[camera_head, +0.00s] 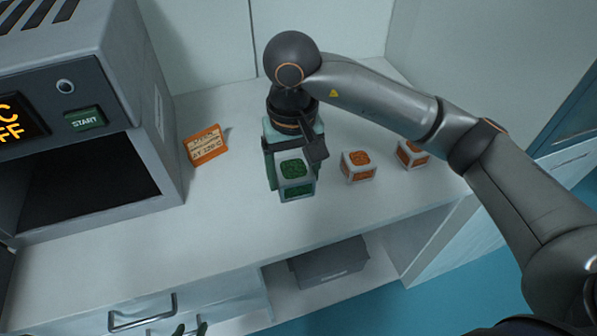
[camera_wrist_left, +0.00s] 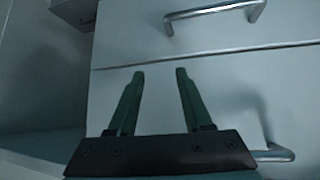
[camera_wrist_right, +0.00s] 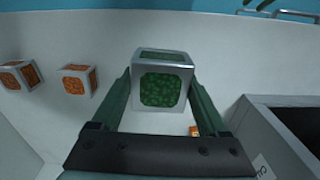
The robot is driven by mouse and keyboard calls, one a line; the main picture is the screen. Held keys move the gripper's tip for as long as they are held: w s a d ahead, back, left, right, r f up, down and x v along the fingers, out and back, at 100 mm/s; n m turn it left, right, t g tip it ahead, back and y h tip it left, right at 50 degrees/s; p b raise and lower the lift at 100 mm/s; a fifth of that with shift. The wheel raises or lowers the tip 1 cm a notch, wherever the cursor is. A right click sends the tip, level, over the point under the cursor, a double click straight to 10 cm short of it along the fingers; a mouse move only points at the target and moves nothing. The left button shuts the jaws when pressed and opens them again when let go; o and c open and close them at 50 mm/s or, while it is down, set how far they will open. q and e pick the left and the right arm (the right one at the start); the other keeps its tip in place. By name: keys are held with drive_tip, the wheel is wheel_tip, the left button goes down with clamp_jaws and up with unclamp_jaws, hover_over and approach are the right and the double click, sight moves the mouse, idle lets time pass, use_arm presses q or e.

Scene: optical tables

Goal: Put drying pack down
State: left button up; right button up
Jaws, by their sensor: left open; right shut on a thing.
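The drying pack, a pale-framed cube with green faces (camera_head: 296,170), is between the fingers of my right gripper (camera_head: 290,165) at the bench top. The right wrist view shows the pack (camera_wrist_right: 160,85) between both fingertips (camera_wrist_right: 160,88), with the gripper shut on it. I cannot tell whether its underside touches the bench. Two similar cubes with orange faces, a nearer one (camera_head: 358,166) and a farther one (camera_head: 411,153), stand to its right. My left gripper (camera_wrist_left: 160,75) is open and empty before drawer fronts; its fingertips barely show at the bottom of the head view.
An oven (camera_head: 150,110) with a dark open chamber and a START button stands at the left. An orange sign (camera_head: 205,146) stands between it and the pack. The white bench (camera_head: 235,205) is clear around the pack's front. A grey bin (camera_head: 330,262) sits below.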

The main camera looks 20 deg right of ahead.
drive_tip(key=s+a+r, duration=0.3)
drive_tip(key=s, duration=0.4)
use_arm(q)
wheel_tip(320, 180, up, 3)
drive_tip(key=p, duration=0.3)
use_arm(e)
drive_tip(key=w+d+f, duration=0.2)
drive_tip(key=w+d, duration=0.1)
drive_tip(key=d, duration=0.9)
drive_tip(key=shift+w+f, duration=0.15)
drive_tip(key=shift+f, duration=0.05)
